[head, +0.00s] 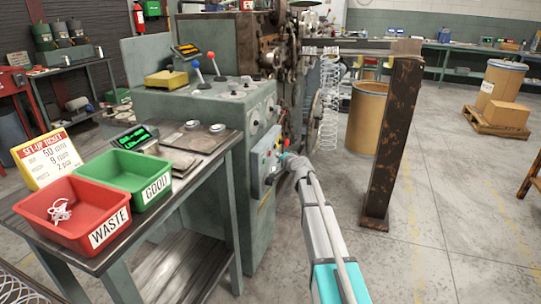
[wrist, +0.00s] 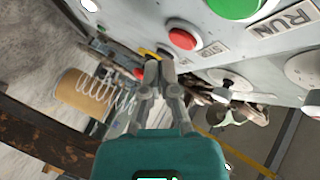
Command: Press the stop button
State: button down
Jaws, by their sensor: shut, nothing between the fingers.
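A grey control box (head: 258,166) is fixed to the side of the green machine. In the wrist view, a round red button (wrist: 183,39) sits on its face next to a large green button (wrist: 233,7) labelled RUN. My gripper (wrist: 159,61) is shut and empty. Its fingertips appear just below the red button in the picture; I cannot tell whether they touch the panel. In the head view my gripper (head: 281,158) is at the box, and its fingertips are hard to make out.
A second red knob (wrist: 140,74) with yellow near it lies beyond the fingertips. A dark selector knob (wrist: 227,84) is on the panel to the right. A rusty post (head: 392,140) stands right of my arm. A table with red (head: 48,222) and green bins is left.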

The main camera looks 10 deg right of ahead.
jog(key=shift+s+d, duration=0.4)
jog(key=shift+d, duration=0.25)
jog(key=shift+s+d, duration=0.35)
jog(key=shift+d, duration=0.3)
jog(key=shift+s+d, duration=0.4)
jog(key=shift+d, duration=0.25)
jog(key=s+a+f+n+g+y, duration=0.1)
jog(key=s+a+f+n+g, duration=0.3)
jog(key=s, duration=0.6)
jog(key=s+a+f+n+g, duration=0.2)
jog(key=s+a+f+g, duration=0.3)
jog(key=s, duration=0.4)
jog(key=s+f+n+g+h, duration=0.1)
jog(key=s+f+g+h, duration=0.2)
jog(key=s, duration=0.8)
jog(key=s+f+n+g+h, duration=0.1)
jog(key=s+f+g+h, duration=0.15)
jog(key=s, duration=0.85)
notch_tip(320, 180, up, 32)
jog(key=d+p, duration=0.1)
jog(key=p, duration=3)
jog(key=shift+s+f, duration=0.25)
jog(key=shift+s, duration=0.1)
jog(key=shift+s+f, duration=0.1)
